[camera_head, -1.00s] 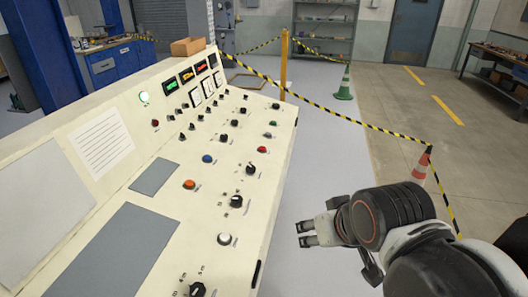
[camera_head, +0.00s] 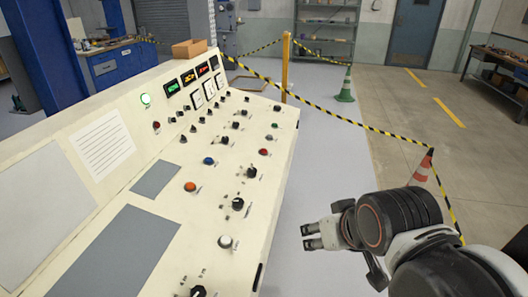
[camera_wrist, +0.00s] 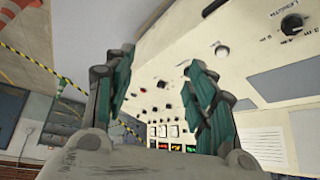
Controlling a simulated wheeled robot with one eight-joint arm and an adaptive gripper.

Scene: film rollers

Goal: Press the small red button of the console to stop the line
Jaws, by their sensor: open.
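The cream console (camera_head: 190,228) fills the left of the head view, with a sloping panel of knobs and buttons. A red button (camera_head: 264,152) sits near its right edge, and a smaller dark red one (camera_head: 156,127) sits below the lit green lamp (camera_head: 145,99). My gripper (camera_head: 306,237) is to the right of the console, apart from it and empty. In the wrist view my gripper (camera_wrist: 158,62) shows two green-padded fingers spread wide, with the console panel (camera_wrist: 250,66) beyond them. The fingers hide part of the panel there.
Other controls include an orange button (camera_head: 190,186), a blue button (camera_head: 209,161), a white button (camera_head: 225,241) and several black knobs.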

